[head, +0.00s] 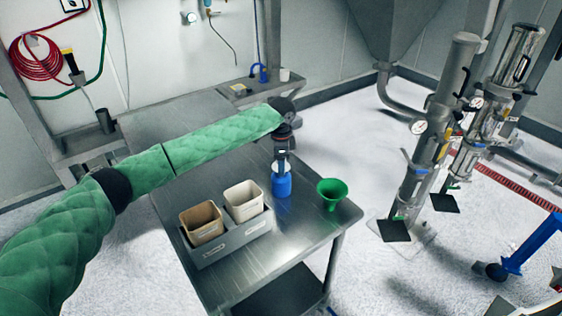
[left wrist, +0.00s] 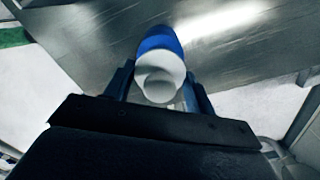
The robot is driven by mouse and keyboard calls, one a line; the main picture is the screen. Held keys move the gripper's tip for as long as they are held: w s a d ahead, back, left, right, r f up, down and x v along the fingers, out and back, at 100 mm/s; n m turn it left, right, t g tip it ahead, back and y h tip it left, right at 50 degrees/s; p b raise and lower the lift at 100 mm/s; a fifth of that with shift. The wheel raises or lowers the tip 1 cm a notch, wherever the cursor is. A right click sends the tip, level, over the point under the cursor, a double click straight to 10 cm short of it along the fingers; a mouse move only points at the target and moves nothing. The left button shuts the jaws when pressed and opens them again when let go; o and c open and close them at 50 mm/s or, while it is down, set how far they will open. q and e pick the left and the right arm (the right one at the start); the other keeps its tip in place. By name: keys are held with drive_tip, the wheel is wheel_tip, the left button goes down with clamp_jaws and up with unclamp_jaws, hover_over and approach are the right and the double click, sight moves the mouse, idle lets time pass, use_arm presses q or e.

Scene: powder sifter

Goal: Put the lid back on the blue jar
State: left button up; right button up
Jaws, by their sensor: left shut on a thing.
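The blue jar (head: 282,187) stands upright on the steel table, near its right end. The white lid (head: 280,168) shows at the top of the jar, under my left gripper (head: 282,160). In the left wrist view, the white lid (left wrist: 160,88) is between the two fingers of my left gripper (left wrist: 158,92), which is shut on it. The blue jar (left wrist: 158,40) shows just beyond the lid, in line with it. I cannot tell whether lid and jar touch. My right gripper is not in view.
A green funnel (head: 332,190) stands close to the right of the jar. A grey holder (head: 231,243) with a tan bin (head: 202,222) and a white bin (head: 243,201) is to the left. The steel table (head: 290,238) is clear in front of the jar.

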use_arm(q)
drive_tip(key=shift+p, duration=0.4)
idle(0.7)
idle(0.3)
drive_tip(key=o, duration=1.5)
drive_tip(key=shift+c, duration=0.2)
drive_tip(key=shift+r, duration=0.1)
drive_tip(key=shift+r+p, duration=2.75)
drive_tip(key=shift+r, duration=0.7)
drive_tip(key=shift+c, duration=0.4)
clamp_jaws()
